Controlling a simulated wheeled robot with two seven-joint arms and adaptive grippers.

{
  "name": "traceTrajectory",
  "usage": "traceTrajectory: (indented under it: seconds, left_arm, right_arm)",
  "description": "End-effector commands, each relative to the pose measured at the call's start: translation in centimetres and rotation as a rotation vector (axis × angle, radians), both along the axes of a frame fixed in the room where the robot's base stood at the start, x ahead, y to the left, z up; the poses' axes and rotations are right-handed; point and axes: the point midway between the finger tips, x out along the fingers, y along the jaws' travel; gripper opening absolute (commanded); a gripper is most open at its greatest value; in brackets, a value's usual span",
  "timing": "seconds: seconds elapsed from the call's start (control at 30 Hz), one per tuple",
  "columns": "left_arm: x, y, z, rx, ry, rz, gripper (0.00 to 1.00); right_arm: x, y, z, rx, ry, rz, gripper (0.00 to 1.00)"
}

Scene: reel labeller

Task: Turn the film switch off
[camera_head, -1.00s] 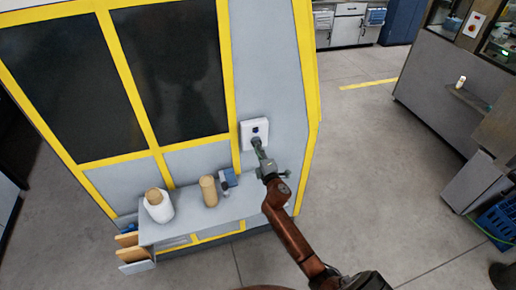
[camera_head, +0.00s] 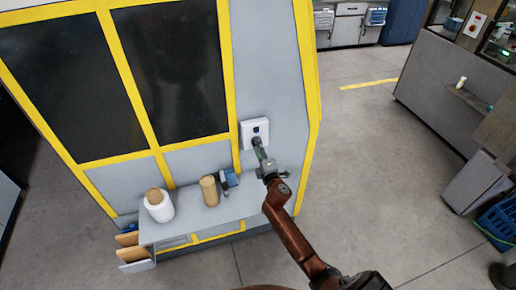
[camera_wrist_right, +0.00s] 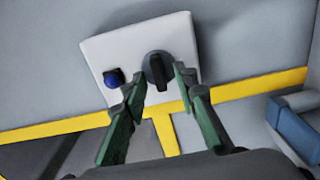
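The film switch is a dark rotary knob (camera_wrist_right: 158,70) on a white box (camera_wrist_right: 100,52) fixed to the grey machine panel. A blue button (camera_wrist_right: 112,78) sits beside the knob on the same box. In the head view the white box (camera_head: 247,130) is on the machine's right part, and the gripper partly hides its lower portion. My right gripper (camera_wrist_right: 158,88) is open, its two green-padded fingers apart at either side of the knob's lower end. I cannot tell whether either finger touches it. In the head view the right gripper (camera_head: 258,148) reaches up to the box. My left gripper is not in view.
Below the box is a grey shelf (camera_head: 190,219) with a white roll (camera_head: 159,209), a tan roll (camera_head: 209,191) and a blue-grey device (camera_head: 229,178). Yellow frame strips border the machine's dark windows. Open floor (camera_head: 365,180) lies to the right.

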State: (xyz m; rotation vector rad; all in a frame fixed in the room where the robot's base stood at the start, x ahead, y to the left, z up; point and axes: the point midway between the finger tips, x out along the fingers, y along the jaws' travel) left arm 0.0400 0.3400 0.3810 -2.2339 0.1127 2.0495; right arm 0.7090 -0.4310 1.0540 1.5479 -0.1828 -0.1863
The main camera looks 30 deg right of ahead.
Motion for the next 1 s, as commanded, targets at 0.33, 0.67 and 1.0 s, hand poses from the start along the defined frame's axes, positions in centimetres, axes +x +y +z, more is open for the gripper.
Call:
traceTrajectory:
  seconds: [0.33,0.67,1.0]
  left_arm:
    - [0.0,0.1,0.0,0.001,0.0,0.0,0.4]
    - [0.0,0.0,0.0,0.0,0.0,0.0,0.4]
    - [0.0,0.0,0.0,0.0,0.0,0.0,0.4]
  right_arm:
    - [-2.9,0.6,-0.1,0.0,0.001,0.0,0.27]
    - [-9.4,2.2,-0.1,0.001,0.001,0.0,0.27]
    - [-11.7,2.8,0.0,0.0,0.0,0.0,0.27]
